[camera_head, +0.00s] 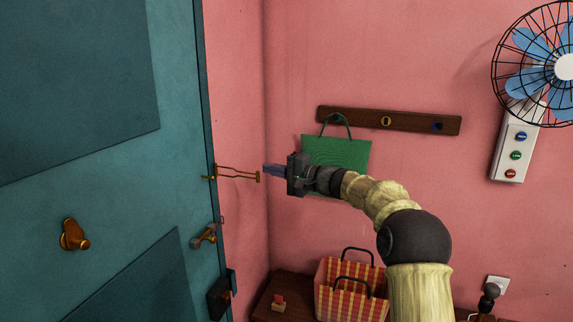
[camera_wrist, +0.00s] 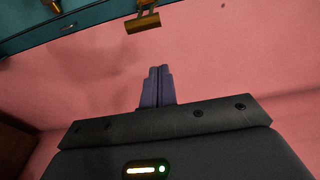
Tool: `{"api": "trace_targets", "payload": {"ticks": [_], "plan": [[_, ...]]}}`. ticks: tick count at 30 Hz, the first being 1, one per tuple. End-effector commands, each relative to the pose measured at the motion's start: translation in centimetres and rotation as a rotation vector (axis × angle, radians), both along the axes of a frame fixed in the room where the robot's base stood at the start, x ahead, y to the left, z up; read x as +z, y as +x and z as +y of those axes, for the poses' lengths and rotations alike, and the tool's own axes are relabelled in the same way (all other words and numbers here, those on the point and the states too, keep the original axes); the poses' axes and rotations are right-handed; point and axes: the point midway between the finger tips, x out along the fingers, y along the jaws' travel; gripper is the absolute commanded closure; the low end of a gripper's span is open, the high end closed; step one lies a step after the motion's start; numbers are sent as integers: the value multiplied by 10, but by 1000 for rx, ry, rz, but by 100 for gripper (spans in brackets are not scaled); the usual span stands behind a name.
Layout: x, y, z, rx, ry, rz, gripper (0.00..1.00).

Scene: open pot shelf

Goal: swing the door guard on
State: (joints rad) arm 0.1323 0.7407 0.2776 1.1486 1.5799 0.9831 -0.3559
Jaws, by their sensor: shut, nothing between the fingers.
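The brass door guard (camera_head: 238,173) is a thin double bar beside the edge of the teal door (camera_head: 170,160), spanning from the door edge toward the room corner. Its right end has a short upright crosspiece. A small brass fitting (camera_head: 210,177) sits at the door edge by its left end. In the wrist view a brass piece of the guard (camera_wrist: 143,20) shows at the top, beyond the fingertips. My gripper (camera_head: 265,169) points left, its blue fingers shut and empty, just right of the guard's right end. In the wrist view the fingertips (camera_wrist: 158,70) appear apart from the brass.
A brass knob (camera_head: 75,235) and lever handle (camera_head: 205,236) are on the door. A green bag (camera_head: 336,153) hangs from a wooden rail (camera_head: 400,121) behind my gripper. A checked basket (camera_head: 350,295) stands below on a brown surface. A fan (camera_head: 540,65) is at upper right.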

Motion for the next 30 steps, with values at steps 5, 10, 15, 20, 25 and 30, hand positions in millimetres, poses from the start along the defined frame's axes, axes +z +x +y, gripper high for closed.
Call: {"api": "trace_targets", "payload": {"ticks": [5, 10, 15, 20, 25, 30], "plan": [[2, -8, 5, -1, 0, 1, 100], [2, -21, 6, -3, 0, 2, 100], [1, -33, 9, -1, -1, 2, 100], [0, -37, 8, -4, 0, 0, 100], [0, -37, 7, -6, 0, 0, 100], [0, -37, 7, -6, 0, 0, 100]]}}
